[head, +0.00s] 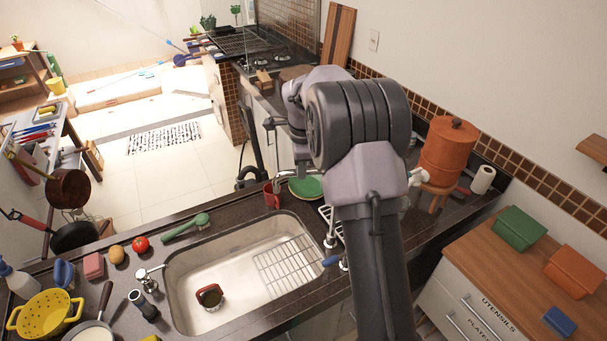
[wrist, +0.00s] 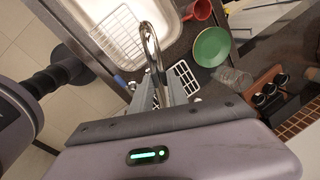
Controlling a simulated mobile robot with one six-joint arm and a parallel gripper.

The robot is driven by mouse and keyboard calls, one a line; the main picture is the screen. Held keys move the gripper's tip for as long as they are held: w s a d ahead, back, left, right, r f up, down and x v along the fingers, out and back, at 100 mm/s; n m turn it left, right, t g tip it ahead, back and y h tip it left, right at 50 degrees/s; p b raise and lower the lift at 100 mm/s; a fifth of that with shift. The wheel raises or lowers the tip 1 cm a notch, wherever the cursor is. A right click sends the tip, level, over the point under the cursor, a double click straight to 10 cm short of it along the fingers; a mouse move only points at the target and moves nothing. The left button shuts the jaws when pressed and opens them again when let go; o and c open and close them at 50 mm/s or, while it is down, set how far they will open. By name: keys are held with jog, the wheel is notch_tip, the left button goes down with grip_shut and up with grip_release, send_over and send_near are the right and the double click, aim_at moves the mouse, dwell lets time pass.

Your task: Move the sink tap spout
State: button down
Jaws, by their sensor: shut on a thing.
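The sink tap spout (wrist: 147,38) is a curved chrome tube in the wrist view, rising between my fingers and arching at the edge of the sink (wrist: 155,12). My gripper (wrist: 158,93) is shut on the spout, with a pale finger on each side of it. The finger contact is partly hidden by the gripper body. In the head view my arm covers most of the tap area, and the grip cannot be made out. The sink (head: 190,255) lies in the dark counter, left of my arm.
An orange dispenser (head: 447,152) is at right.

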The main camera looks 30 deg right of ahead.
jog(key=shift+w+d+m+h, duration=0.15)
jog(key=shift+w+d+m, duration=0.2)
jog(key=shift+w+m, duration=0.35)
jog(key=shift+w+d+m+h, duration=0.1)
jog(key=shift+w+d+m, duration=0.4)
jog(key=shift+m, duration=0.35)
jog(key=shift+w+d+m+h, duration=0.15)
jog(key=shift+w+d+m, duration=0.1)
jog(key=shift+w+m, duration=0.5)
jog(key=c, duration=1.3)
grip_release()
jog(key=shift+r, duration=0.1)
jog(key=p+v, duration=0.2)
jog(key=v, duration=1.5)
jog(key=shift+w+r, duration=0.15)
jog(key=shift+r, duration=0.05)
